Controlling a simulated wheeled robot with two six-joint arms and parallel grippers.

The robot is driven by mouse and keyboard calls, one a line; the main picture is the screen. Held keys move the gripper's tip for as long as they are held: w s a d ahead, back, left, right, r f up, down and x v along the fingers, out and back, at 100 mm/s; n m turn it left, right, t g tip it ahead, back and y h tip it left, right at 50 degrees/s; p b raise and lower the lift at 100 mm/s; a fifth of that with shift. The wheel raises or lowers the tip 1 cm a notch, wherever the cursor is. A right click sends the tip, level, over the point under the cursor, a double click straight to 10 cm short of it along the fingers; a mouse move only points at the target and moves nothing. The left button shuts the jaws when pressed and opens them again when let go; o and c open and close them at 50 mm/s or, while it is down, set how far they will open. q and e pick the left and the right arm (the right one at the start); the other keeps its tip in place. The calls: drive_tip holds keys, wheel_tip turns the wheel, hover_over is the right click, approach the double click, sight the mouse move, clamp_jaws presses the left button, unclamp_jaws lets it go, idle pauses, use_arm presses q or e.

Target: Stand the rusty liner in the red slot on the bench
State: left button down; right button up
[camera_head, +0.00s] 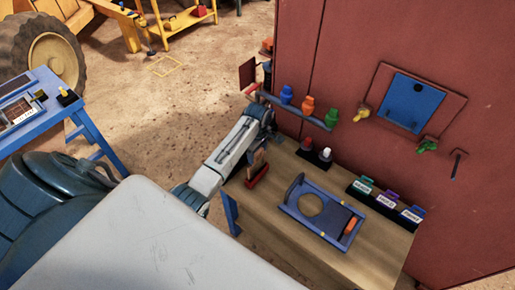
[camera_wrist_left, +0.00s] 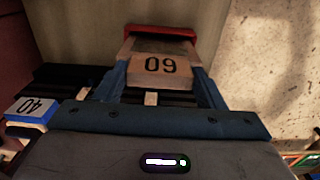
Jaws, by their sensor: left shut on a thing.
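The rusty liner (camera_wrist_left: 153,65) is a brown plate with a pale end marked "09" in the left wrist view. My left gripper (camera_wrist_left: 160,82) is shut on it, with a blue finger on each side. The red slot (camera_wrist_left: 160,30) lies beyond the liner's far end. In the head view the liner (camera_head: 257,158) is a small brown piece, roughly upright, just over the red slot (camera_head: 258,177) at the bench's left end. My left gripper (camera_head: 265,141) partly hides it there. I cannot tell whether the liner is inside the slot. My right gripper is not in view.
The wooden bench (camera_head: 285,236) carries a blue frame with a round hole (camera_head: 292,205), red and white knobs (camera_head: 316,150) and a black rack of labelled pieces (camera_head: 387,200). A rust-red wall (camera_head: 400,45) stands behind. A blue-ended piece (camera_wrist_left: 33,110) is left of my gripper.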

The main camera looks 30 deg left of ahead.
use_arm(q)
drive_tip(key=shift+w+f+b, duration=0.1)
drive_tip(key=shift+f+b, duration=0.2)
drive_tip(key=shift+f, duration=0.55)
drive_tip(key=shift+c, duration=2.1)
unclamp_jaws()
drive_tip(key=shift+o, duration=0.9)
wheel_tip(320, 180, up, 11)
drive_tip(key=shift+b, duration=1.25)
